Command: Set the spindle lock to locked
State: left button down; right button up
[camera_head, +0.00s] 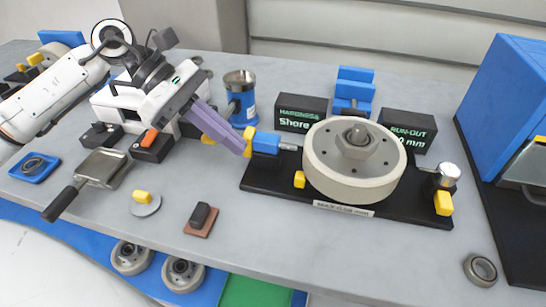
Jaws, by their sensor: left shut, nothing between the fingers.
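A cream wheel (350,178) with a grey hub sits on a black base plate (270,187). On the plate's left, a blue block (266,142) with a metal pin (288,147) pointing toward the wheel appears to be the spindle lock. A yellow piece (249,135) is at the block's left end. I cannot read the lock's state. My left gripper (243,148) comes in from the left with its purple fingers shut and empty. Its tips are at or just beside the yellow piece; contact cannot be told. My right gripper is out of view.
Two black displays (301,113) (407,130) and a blue stand (354,90) are behind the wheel. A blue tin (240,95) stands behind my gripper. A metal post (447,176) with a yellow tab is at the plate's right. A blue machine (510,100) bounds the right.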

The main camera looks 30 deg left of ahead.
aim_at(295, 182)
pick_arm(q)
jog(key=p+x, duration=0.1)
jog(key=x, duration=0.5)
jog(key=shift+r, duration=0.15)
jog(key=d, duration=0.1)
jog(key=d+p, duration=0.1)
jog(key=d, duration=0.1)
jog(key=shift+w+d+f, duration=0.2)
jog(key=shift+w, duration=0.2)
jog(key=shift+w+d+f, duration=0.1)
jog(key=shift+d, duration=0.3)
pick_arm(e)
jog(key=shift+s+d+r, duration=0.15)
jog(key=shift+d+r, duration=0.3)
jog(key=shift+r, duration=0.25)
pick_arm(q)
jog(key=shift+w+d+f+b, duration=0.15)
jog(key=shift+d+b, duration=0.2)
jog(key=shift+b, duration=0.1)
jog(key=shift+d, duration=0.1)
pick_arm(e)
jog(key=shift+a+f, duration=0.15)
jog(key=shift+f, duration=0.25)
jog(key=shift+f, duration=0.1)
